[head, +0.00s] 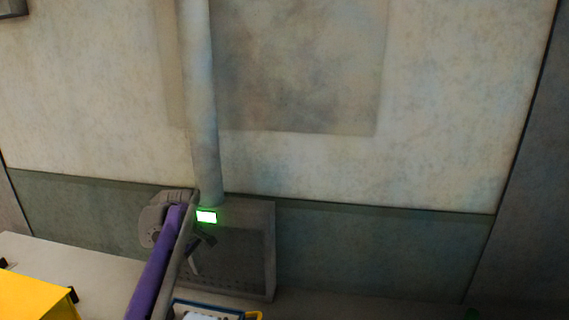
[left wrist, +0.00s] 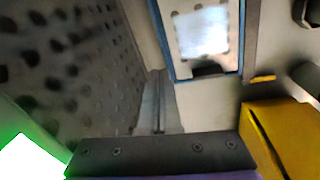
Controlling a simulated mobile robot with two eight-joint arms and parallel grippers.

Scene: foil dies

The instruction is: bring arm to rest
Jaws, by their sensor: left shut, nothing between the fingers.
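My left arm comes in from the lower left of the head view, with a purple forearm. My left gripper (head: 195,265) is in front of a dark perforated panel (head: 250,250). In the left wrist view the fingers of my left gripper (left wrist: 157,75) are together with nothing between them. They point toward the gap between the perforated panel (left wrist: 75,60) and a blue-edged tray (left wrist: 243,25). My right gripper is in neither view.
The blue-edged tray (head: 178,302) also shows at the bottom of the head view. A yellow box (head: 35,298) stands at lower left and shows in the wrist view (left wrist: 285,130). A bright green-edged display (head: 206,216) is close to my wrist. A pipe (head: 202,100) runs down the wall.

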